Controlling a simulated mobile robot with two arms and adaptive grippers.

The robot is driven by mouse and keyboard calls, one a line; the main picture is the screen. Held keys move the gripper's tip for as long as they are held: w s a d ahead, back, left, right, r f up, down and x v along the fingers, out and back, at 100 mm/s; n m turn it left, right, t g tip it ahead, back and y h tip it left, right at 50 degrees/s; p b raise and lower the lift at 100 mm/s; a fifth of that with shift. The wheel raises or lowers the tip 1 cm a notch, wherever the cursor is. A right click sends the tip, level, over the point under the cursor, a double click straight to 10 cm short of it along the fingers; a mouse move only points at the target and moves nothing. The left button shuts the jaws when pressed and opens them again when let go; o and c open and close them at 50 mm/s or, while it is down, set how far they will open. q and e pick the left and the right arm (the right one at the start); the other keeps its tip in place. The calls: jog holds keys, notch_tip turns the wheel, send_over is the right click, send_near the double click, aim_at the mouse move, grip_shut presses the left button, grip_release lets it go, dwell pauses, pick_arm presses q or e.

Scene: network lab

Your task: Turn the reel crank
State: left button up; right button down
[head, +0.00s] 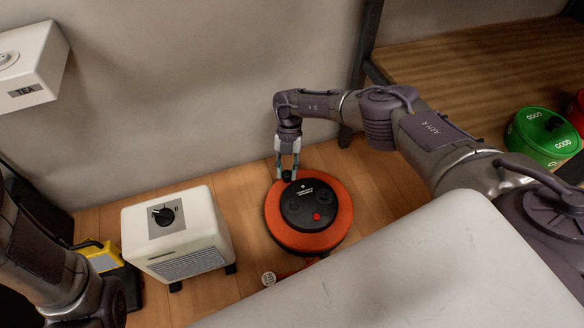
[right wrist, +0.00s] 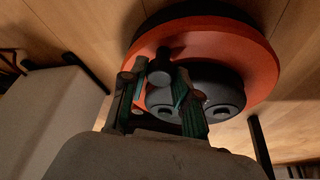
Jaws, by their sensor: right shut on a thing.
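The orange cable reel (head: 343,207) stands on the wooden floor with a black round hub (head: 306,212) on top. The hub has a small red button. My right gripper (head: 287,170) reaches down from above and is shut on the knob. In the right wrist view the knob (right wrist: 160,72) sits between the two fingers, with the orange reel (right wrist: 235,50) behind it. My left arm shows at the lower left of the head view, but its gripper is not visible.
A white heater box (head: 195,235) with a dial stands left of the reel. A yellow and black device (head: 103,258) is farther left. A white TEA box (head: 30,65) hangs on the wall. A light grey surface fills the front.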

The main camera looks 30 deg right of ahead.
jog(key=shift+a+n, duration=0.3)
jog(key=shift+s, duration=0.1)
jog(key=c, duration=0.9)
grip_release()
jog(key=shift+r, duration=0.1)
jog(key=v, duration=0.7)
jog(key=shift+r, duration=0.2)
